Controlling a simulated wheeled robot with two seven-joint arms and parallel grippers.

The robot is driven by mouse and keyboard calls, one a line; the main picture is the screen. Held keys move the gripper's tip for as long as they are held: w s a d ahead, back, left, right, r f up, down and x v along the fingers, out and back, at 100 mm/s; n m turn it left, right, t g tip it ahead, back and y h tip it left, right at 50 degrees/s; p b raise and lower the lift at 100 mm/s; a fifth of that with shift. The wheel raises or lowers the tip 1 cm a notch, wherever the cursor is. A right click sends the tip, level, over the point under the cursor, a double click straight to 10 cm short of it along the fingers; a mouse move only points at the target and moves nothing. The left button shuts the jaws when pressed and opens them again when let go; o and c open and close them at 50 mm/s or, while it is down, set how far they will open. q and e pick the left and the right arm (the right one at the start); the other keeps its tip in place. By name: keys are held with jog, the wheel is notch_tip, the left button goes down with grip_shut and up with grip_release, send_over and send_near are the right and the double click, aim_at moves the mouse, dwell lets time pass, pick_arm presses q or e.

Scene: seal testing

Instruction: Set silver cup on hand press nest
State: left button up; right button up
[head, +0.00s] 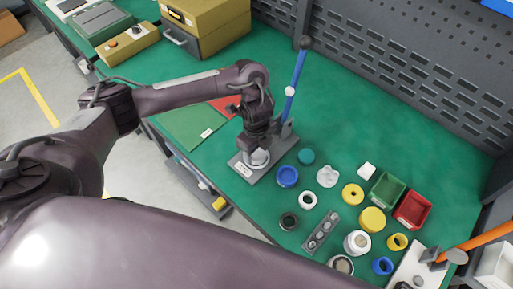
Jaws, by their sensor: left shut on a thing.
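The hand press has a grey base plate (243,168) and a blue lever (294,82) rising to the upper right, and stands on the green bench. My left gripper (257,148) points down over the press base. It is shut on the silver cup (259,158), a pale round piece just below the fingers, at the nest. The gripper and wrist hide much of the press and the nest, so I cannot tell whether the cup touches the nest. My right gripper is not in view.
Green (387,190) and red (412,209) bins stand further right. A pegboard wall (400,75) closes the back. The bench's back middle is clear.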

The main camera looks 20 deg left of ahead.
pick_arm(q)
jog(key=shift+f, duration=0.3)
dwell(0.7)
jog(key=o, duration=1.1)
notch_tip(320, 180, up, 9)
jog(key=p, duration=0.8)
jog(key=shift+p, duration=0.4)
jog(key=shift+f, duration=0.1)
jog(key=shift+s, duration=0.1)
